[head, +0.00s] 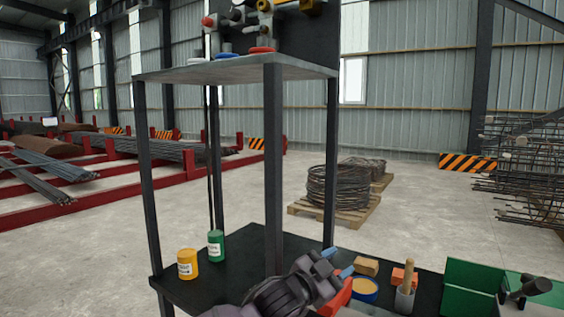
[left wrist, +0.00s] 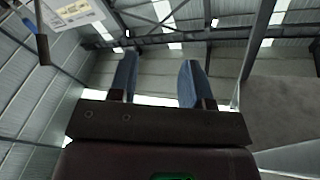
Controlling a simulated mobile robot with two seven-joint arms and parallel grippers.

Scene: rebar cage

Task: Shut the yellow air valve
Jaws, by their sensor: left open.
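A dark board (head: 298,30) stands on the top shelf, cut off by the upper edge of the head view. Small fittings are on and in front of it, among them a yellow part (head: 265,6) and a darker yellow part (head: 311,6). I cannot tell which is the air valve or how its handle is turned. My left gripper (head: 338,263) is open and empty, low over the bench and well below the shelf. Its two blue fingers are apart in the left wrist view (left wrist: 157,78), with nothing between them. My right gripper is not in view.
The grey top shelf (head: 190,74) stands on dark posts (head: 273,160). Below are a yellow can (head: 187,264), a green can (head: 216,246), a blue-rimmed bowl (head: 364,290), blocks (head: 366,266) and a green box (head: 470,285). A label panel (left wrist: 75,12) shows in the left wrist view.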

